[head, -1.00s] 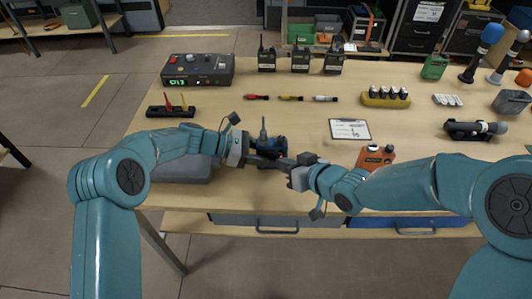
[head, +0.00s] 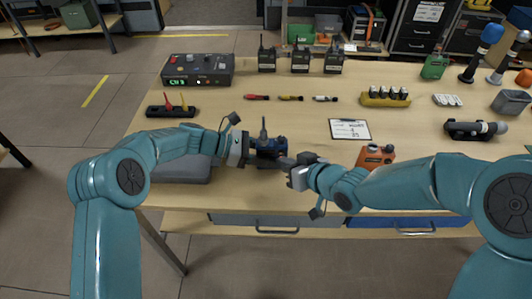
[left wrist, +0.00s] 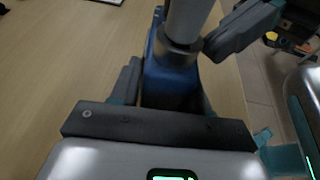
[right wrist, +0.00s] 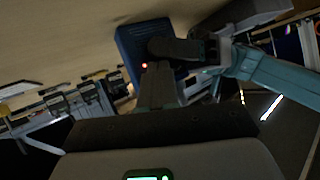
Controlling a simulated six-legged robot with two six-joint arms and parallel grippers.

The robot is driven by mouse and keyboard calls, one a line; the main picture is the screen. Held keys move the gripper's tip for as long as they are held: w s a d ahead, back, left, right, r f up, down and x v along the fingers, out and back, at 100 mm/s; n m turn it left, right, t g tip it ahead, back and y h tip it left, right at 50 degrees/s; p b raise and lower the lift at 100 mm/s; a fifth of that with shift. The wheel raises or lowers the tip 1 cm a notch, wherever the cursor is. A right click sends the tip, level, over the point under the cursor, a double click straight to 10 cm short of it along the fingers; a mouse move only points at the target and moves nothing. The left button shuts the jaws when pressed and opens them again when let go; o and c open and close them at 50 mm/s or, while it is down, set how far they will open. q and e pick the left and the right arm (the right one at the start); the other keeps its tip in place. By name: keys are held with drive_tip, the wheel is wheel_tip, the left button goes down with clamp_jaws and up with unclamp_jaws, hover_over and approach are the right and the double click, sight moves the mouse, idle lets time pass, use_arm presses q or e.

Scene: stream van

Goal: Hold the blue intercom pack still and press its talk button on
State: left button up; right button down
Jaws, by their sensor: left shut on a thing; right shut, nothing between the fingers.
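The blue intercom pack (head: 281,144) stands upright near the table's front edge, its dark antenna pointing up. My left gripper (head: 262,151) is shut on it from the left. The pack also shows between the left fingers in the left wrist view (left wrist: 165,85). My right gripper (head: 281,162) is shut and empty, its tips close in front of the pack. In the right wrist view the pack (right wrist: 133,42) is partly covered by a left finger, and a small red light (right wrist: 144,66) glows beside my right fingertips (right wrist: 158,68). The talk button is not clearly visible, and I cannot tell whether the tips touch.
A grey box (head: 183,170) lies under my left forearm.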

drive_tip(key=shift+w, duration=0.4)
drive_tip(key=shift+w, duration=0.1)
idle(0.4)
drive_tip(key=shift+s, duration=0.6)
drive_tip(key=shift+s+d, duration=0.15)
drive_tip(key=shift+s, duration=1.35)
drive_tip(key=shift+s+d, duration=0.1)
drive_tip(key=shift+s, duration=1.4)
drive_tip(key=shift+w+a, duration=0.15)
drive_tip(key=shift+w, duration=1.35)
drive_tip(key=shift+w+a, duration=0.1)
drive_tip(key=shift+w, duration=1.4)
